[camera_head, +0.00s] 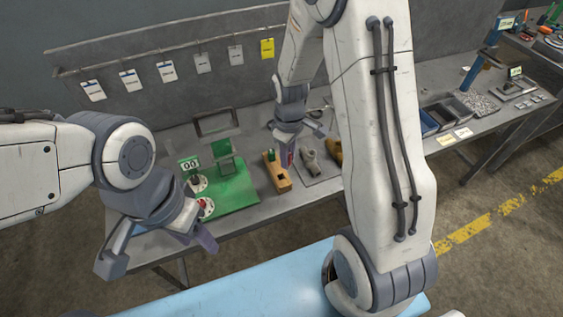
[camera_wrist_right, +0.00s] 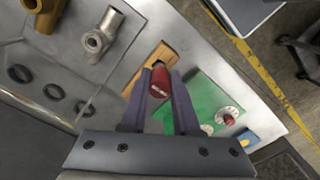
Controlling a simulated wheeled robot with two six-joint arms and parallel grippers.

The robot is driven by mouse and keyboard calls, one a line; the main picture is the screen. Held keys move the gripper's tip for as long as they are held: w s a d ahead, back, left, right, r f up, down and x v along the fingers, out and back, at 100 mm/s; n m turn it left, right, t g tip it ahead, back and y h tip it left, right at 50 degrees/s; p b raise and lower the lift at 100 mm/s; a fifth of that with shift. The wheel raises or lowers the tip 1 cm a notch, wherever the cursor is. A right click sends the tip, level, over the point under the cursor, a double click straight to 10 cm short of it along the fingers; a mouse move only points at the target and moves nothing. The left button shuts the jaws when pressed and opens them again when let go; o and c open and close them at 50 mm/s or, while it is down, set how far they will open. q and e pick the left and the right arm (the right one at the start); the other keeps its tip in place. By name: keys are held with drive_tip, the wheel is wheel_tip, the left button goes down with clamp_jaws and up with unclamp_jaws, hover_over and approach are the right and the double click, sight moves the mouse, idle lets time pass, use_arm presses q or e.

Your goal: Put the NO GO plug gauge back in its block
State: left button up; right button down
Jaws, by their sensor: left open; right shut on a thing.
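The red NO GO plug gauge (camera_wrist_right: 160,84) is between the fingers of my right gripper (camera_wrist_right: 160,98), which is shut on it. White lettering shows on its red side in the wrist view. The wooden block (camera_head: 279,182) stands on the bench, with a green-handled gauge (camera_head: 271,155) upright in it. My right gripper (camera_head: 288,160) is at the block's right side in the head view; the arm hides part of the scene. In the wrist view the block (camera_wrist_right: 146,62) shows just behind the red gauge; I cannot tell whether they touch. My left gripper (camera_head: 160,252) is open and empty near the bench's front edge.
A green fixture board (camera_head: 237,196) with a dial-like sign and red-knobbed parts lies left of the block. A grey fitting (camera_head: 311,165) and a brass fitting (camera_head: 334,150) lie to its right. Black rings (camera_wrist_right: 53,91) lie nearby. Bins (camera_head: 450,108) stand further right.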

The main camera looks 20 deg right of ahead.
drive_tip(key=f, duration=0.1)
drive_tip(key=w+a+f, duration=0.1)
drive_tip(key=f, duration=0.1)
drive_tip(key=f+p, duration=0.1)
drive_tip(key=f, duration=0.1)
drive_tip(key=shift+w+a+f, duration=0.15)
drive_tip(key=shift+w+f, duration=0.05)
drive_tip(key=shift+w, duration=0.2)
drive_tip(key=shift+f+b, duration=0.35)
drive_tip(key=shift+f, duration=0.3)
drive_tip(key=c, duration=0.7)
unclamp_jaws()
drive_tip(key=shift+o, duration=0.2)
